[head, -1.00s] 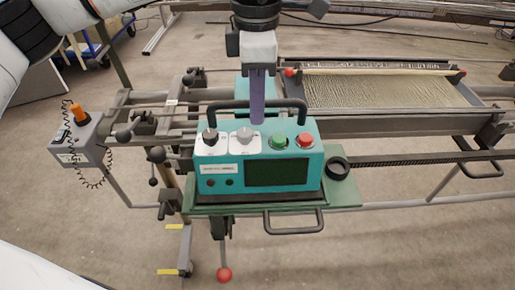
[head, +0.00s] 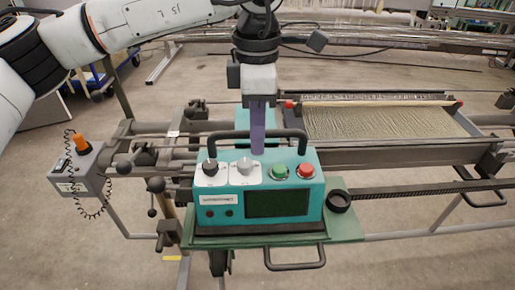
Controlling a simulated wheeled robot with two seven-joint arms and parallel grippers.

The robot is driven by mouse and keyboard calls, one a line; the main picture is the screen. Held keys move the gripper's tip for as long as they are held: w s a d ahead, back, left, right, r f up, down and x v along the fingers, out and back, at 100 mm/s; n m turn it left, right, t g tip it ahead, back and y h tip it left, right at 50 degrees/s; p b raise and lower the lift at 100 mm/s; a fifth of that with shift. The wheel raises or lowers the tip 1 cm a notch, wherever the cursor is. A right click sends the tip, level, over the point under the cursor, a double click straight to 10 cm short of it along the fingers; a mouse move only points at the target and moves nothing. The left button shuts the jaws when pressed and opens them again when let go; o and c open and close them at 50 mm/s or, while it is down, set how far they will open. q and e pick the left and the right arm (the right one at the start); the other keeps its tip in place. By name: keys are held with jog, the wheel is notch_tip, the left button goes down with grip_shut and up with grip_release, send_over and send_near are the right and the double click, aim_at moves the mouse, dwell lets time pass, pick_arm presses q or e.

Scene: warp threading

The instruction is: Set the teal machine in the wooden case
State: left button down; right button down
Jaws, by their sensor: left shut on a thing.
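The teal machine (head: 262,204) rests upright on a green tray (head: 345,228) at the front of the metal frame. Only one purple finger shows clearly; the other is hidden. The wooden case is not in view. My right gripper is not in view.
A loom bed (head: 385,122) with pale threads lies behind right. A grey control box (head: 78,170) with an orange knob and coiled cord hangs at left. A dark ring (head: 339,201) sits on the tray right of the machine. Bare floor shows at front.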

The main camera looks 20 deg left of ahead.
pick_arm(q)
notch_tip(320, 180, up, 8)
jog(key=shift+r, duration=0.25)
notch_tip(320, 180, up, 14)
jog(key=p, duration=0.8)
dwell(0.7)
